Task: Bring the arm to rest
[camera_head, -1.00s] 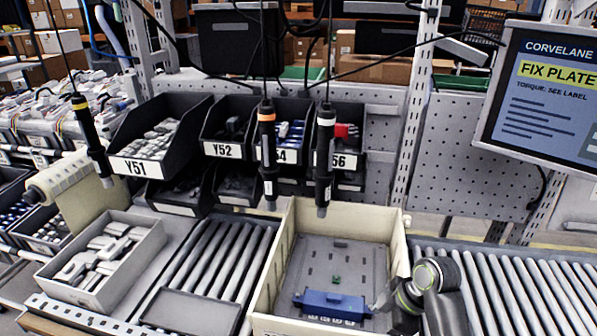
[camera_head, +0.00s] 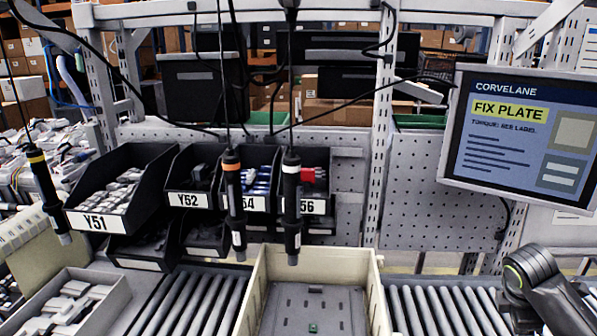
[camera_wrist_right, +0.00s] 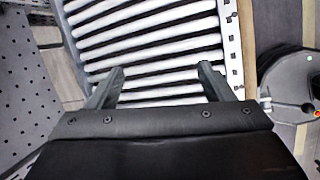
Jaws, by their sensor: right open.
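My right arm (camera_head: 545,285) shows at the lower right of the head view, over the right roller conveyor; its gripper is out of that view. In the right wrist view my right gripper (camera_wrist_right: 160,82) is open and empty, its two fingers apart above the conveyor rollers (camera_wrist_right: 150,45). My left gripper is not in view. Three screwdrivers hang on cables: one with a yellow band (camera_head: 47,195) at the left, one with an orange band (camera_head: 233,200) and one with a white band (camera_head: 291,210) near the middle. All three hang clear of my arm.
A cream crate (camera_head: 370,277) stands on the conveyor in the lower middle, with a grey plate (camera_head: 310,300) inside. Black bins (camera_head: 120,180) labelled Y51, Y52 and others stand behind. A monitor (camera_head: 520,140) reading FIX PLATE hangs at the right. A light tray of parts (camera_head: 110,305) is lower left.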

